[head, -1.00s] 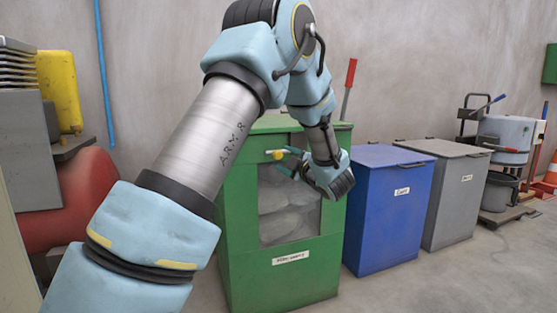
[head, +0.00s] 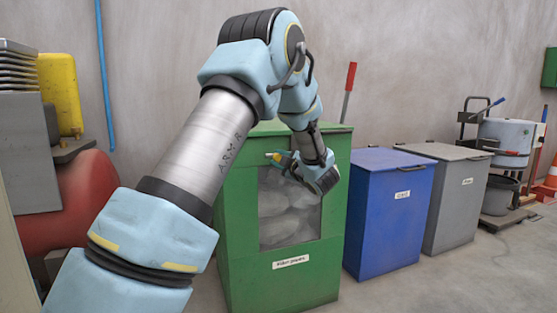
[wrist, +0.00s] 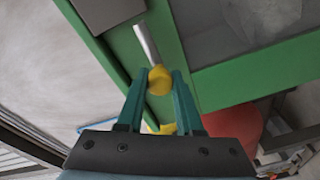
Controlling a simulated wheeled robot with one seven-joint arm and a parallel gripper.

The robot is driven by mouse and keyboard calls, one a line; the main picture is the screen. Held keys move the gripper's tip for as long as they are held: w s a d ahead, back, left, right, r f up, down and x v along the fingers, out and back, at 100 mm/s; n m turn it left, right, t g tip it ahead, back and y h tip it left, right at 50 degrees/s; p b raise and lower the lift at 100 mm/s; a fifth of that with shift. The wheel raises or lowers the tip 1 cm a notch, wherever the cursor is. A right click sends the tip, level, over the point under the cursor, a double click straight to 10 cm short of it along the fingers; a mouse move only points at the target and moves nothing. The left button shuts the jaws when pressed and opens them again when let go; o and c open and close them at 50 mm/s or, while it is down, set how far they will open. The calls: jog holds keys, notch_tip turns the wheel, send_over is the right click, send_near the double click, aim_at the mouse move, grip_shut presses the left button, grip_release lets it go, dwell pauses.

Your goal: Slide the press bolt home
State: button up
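The press bolt is a silver rod (wrist: 146,43) with a round yellow knob (wrist: 158,80), on the upper front of the green press cabinet (head: 245,240). In the head view the yellow knob (head: 275,158) sits at the left above the cabinet's window. My gripper (wrist: 157,77) has its two teal fingers on either side of the knob, with a small gap showing at each side. In the head view my gripper (head: 281,160) reaches the knob from the right, and its fingertips are partly hidden there.
A blue bin (head: 385,215) and a grey bin (head: 450,200) stand right of the cabinet. A red rounded machine part (head: 85,190) and a yellow container (head: 60,90) are at the left. The window (head: 290,215) shows pale bags inside.

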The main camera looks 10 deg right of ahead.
grip_shut()
dwell(0.9)
